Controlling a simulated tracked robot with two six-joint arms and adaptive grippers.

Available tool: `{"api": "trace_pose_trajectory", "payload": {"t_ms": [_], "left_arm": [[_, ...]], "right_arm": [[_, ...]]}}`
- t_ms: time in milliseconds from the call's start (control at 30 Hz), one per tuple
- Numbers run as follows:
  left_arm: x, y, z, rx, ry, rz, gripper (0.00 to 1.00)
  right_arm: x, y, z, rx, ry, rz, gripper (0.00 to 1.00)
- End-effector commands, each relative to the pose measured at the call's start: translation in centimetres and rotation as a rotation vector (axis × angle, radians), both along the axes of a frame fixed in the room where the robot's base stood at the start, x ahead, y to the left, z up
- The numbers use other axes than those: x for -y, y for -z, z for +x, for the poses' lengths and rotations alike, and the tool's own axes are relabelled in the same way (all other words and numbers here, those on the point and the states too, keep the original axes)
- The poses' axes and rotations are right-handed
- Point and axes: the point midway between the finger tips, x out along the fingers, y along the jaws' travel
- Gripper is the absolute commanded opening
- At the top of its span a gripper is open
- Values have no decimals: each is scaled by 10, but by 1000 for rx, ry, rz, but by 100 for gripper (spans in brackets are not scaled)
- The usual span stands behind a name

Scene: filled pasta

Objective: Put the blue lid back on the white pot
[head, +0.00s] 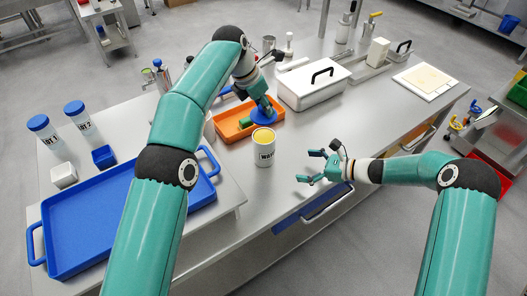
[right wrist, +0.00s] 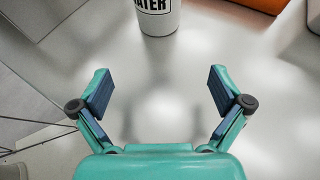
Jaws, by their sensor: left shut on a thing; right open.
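The white pot (head: 264,155) stands open on the steel table, with yellow showing at its mouth and dark lettering on its side. Its lower part also shows at the top of the right wrist view (right wrist: 158,22). The blue lid (head: 264,117) is behind the pot, at the right end of the orange tray. My left gripper (head: 262,106) is shut on the lid from above and hides part of it. I cannot tell whether the lid touches the tray. My right gripper (head: 311,167) is open and empty, right of the pot; its spread fingers show in the right wrist view (right wrist: 160,92).
The orange tray (head: 226,131) lies behind the pot. A white box (head: 312,92) with a black handle stands to its right. A large blue tray (head: 85,262) and two blue-capped containers (head: 40,127) are at the left.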

Motion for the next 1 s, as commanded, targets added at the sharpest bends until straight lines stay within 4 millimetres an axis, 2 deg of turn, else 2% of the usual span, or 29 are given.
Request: {"api": "trace_pose_trajectory", "payload": {"t_ms": [500,600,800,1000], "left_arm": [[0,1,0,-1,0,0,7],[0,1,0,-1,0,0,7],[0,0,0,-1,0,0,7],[0,0,0,-1,0,0,7]], "right_arm": [[-92,0,42,1,-4,0,100],[-106,8,49,-2,-3,-1,100],[-125,17,59,-2,-1,0,100],[-131,20,62,-2,-1,0,100]]}}
